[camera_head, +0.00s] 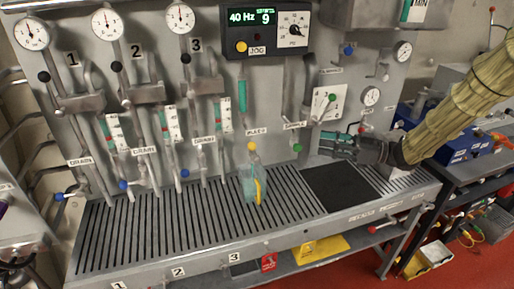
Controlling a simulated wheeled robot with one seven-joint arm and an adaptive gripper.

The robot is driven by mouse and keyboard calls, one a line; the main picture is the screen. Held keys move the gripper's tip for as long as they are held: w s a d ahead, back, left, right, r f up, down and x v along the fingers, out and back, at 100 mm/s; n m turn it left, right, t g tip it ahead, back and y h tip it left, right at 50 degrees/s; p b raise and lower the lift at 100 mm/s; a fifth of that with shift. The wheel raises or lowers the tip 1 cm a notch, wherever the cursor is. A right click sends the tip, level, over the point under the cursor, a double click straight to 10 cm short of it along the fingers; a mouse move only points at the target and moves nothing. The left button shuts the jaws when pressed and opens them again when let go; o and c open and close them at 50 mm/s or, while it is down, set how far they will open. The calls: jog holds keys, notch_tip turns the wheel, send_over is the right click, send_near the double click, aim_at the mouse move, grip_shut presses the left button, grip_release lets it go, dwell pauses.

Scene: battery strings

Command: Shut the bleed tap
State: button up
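The bleed tap (251,146) has a yellow knob and sits low on the grey panel, under a small label that seems to read BLEED. A clear beaker (247,184) with a yellow strip stands on the slatted tray below it. Whether the tap is open or shut, and whether liquid runs from it, is too small to tell. My gripper (323,145) is to the right of the bleed tap, pointing left, apart from it. Its greenish fingers look spread, with nothing visible between them. The sample tap (297,147), with a green knob, lies between my gripper and the bleed tap.
The slatted tray (166,227) is mostly clear, with a black mat (343,187) at its right. Drain pipes and blue-knobbed taps (124,184) stand to the left. A control box (267,32) hangs above. A side bench with blue cases (459,146) is at the right.

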aim_at(254, 153)
jog(key=shift+s+d, duration=0.15)
jog(key=shift+d, duration=0.25)
jog(key=shift+c, duration=0.3)
jog(key=shift+f, duration=0.15)
jog(key=c, duration=0.4)
jog(key=a+f+m+t+b, duration=0.1)
jog(key=f+m+t+b, duration=0.1)
jog(key=m, duration=0.2)
jog(key=w+a+f+m+t+b, duration=0.1)
jog(key=m+t+b, duration=0.1)
jog(key=m, duration=0.2)
jog(key=a+f+m+t+h+b, duration=0.1)
jog(key=f+m+t+b, duration=0.1)
jog(key=m+b, duration=0.1)
jog(key=shift+w+a+f+m, duration=0.2)
jog(key=shift+a+f+m, duration=0.05)
jog(key=shift+f+m, duration=0.15)
grip_shut()
jog(key=s+a+f+m+t+h+b, duration=0.35)
jog(key=m+b, duration=0.25)
jog(key=m, duration=0.8)
jog(key=s+a+p+x, duration=0.1)
jog(key=x, duration=0.6)
jog(key=s+a+r+p+x, duration=0.1)
jog(key=p+x, duration=0.1)
jog(key=x, duration=0.4)
jog(key=shift+w+a+r+m+g, duration=0.15)
jog(key=shift+w+a+m+g, duration=0.15)
jog(key=shift+g, duration=0.05)
